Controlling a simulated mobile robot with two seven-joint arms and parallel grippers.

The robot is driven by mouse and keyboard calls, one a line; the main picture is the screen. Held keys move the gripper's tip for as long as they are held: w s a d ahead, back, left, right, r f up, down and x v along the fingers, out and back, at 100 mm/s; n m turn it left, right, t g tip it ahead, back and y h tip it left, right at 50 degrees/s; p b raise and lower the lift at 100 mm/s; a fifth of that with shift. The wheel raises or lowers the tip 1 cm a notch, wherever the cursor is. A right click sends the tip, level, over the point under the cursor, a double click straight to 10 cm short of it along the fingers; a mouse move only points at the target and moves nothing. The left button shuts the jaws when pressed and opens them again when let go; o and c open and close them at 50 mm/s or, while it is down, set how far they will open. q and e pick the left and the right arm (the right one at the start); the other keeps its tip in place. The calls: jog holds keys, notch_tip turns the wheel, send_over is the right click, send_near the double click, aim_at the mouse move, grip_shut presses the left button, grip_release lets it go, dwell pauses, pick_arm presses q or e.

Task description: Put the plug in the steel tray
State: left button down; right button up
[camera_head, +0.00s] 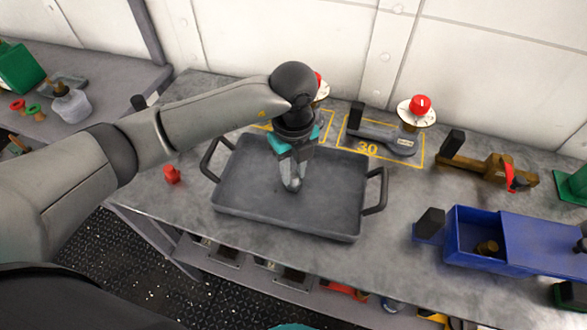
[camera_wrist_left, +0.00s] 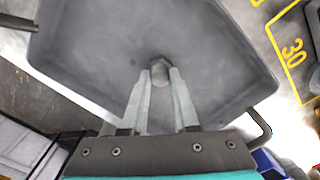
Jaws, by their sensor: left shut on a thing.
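The steel tray (camera_head: 245,195) is a dark grey rectangular tray with a handle at each end, lying on the workbench. It also fills much of the left wrist view (camera_wrist_left: 100,45). My left gripper (camera_head: 291,180) points down over the middle of the tray. In the left wrist view its two fingers (camera_wrist_left: 160,88) are closed on a small grey plug (camera_wrist_left: 160,66) with an angular end. The plug is mostly hidden by the fingers in the head view. I cannot tell whether it touches the tray floor. My right gripper is not in view.
A small red object (camera_head: 172,174) stands left of the tray. Behind it are a grey tool (camera_head: 385,138) in a yellow outline marked 30 and a red button (camera_head: 420,104). A brown tool (camera_head: 485,170) and a blue bin (camera_head: 480,258) are at the right.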

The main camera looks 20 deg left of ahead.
aim_at(294, 175)
pick_arm(q)
jog(key=shift+f, duration=0.1)
jog(key=c, duration=0.7)
grip_release()
jog(key=shift+r, duration=0.25)
notch_tip(294, 175, up, 12)
jog(key=shift+f+p, duration=0.1)
jog(key=shift+p, duration=0.6)
